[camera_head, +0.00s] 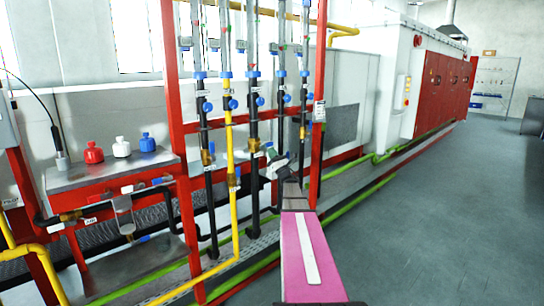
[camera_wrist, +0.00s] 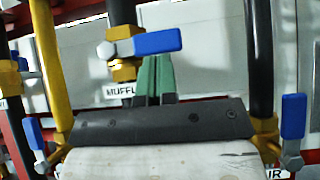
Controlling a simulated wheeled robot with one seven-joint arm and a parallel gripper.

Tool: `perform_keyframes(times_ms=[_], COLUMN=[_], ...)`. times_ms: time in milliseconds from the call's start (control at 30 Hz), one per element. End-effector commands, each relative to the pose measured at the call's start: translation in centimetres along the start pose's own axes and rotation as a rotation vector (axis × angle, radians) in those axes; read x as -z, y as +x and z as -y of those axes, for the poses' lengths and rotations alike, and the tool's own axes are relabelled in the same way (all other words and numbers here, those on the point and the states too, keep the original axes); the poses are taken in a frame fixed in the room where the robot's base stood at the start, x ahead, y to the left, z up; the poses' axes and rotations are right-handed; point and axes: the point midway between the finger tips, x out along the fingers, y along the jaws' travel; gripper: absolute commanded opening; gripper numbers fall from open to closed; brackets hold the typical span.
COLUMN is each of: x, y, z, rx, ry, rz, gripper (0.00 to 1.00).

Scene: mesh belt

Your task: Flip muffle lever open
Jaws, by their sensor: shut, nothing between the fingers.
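The muffle lever (camera_wrist: 157,43) is a blue handle on a brass valve body (camera_wrist: 123,70) in the wrist view. It points right, across its dark vertical pipe. A white label (camera_wrist: 118,91) reading "MUFFL…" sits below the valve, partly covered. My gripper (camera_wrist: 155,62) has green fingers, together and empty. In the wrist view their tips appear just under the lever's middle; I cannot tell whether they touch it. In the head view my gripper (camera_head: 271,153) is beside the brass valve (camera_head: 253,145) on a dark pipe, where the lever itself is hard to make out.
In the wrist view, other blue levers hang down at left (camera_wrist: 34,133) and right (camera_wrist: 293,115), near yellow and dark pipes. A red frame post (camera_head: 318,100) stands close to my arm. Bottles (camera_head: 121,147) stand on a bench at left. The floor (camera_head: 430,200) at right is clear.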

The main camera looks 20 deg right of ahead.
Motion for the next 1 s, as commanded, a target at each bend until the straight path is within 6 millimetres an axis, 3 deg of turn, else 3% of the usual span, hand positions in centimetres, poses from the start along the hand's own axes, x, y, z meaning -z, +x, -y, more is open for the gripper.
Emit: perform_keyframes(times_ms=[1000], x=[-0.58], y=[0.66], z=[0.61], rx=[-0.111], ry=[-0.110], rz=[0.004], gripper=[0.00])
